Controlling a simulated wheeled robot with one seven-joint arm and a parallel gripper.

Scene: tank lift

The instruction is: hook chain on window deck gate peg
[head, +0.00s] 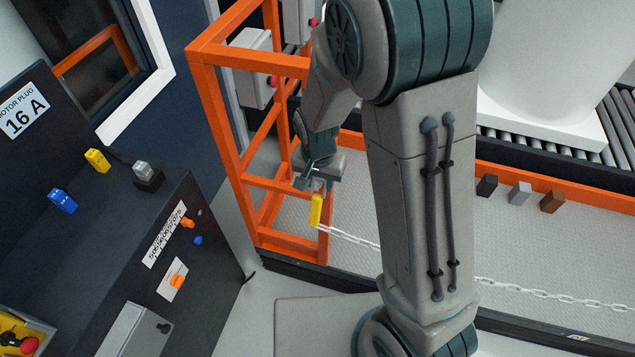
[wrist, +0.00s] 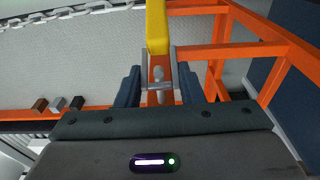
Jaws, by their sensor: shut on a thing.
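The white chain (head: 350,238) runs from a yellow end piece (head: 316,209) at the orange gate frame, passes behind my arm and continues right across the deck edge (head: 540,293). My gripper (head: 318,184) is just above the yellow piece, beside the orange post. In the wrist view, the yellow piece (wrist: 157,28) stands out beyond my gripper (wrist: 158,88), and the chain (wrist: 85,18) hangs off to the left. A grey metal crosspiece (wrist: 158,84) lies between the fingers, and they are shut on this chain end. I cannot make out the gate peg apart from these parts.
The orange frame (head: 225,125) stands close around my gripper, with a grey box (head: 252,68) behind it. Small dark, grey and brown blocks (head: 520,192) lie on the deck to the right. A dark control console (head: 120,230) is at the left.

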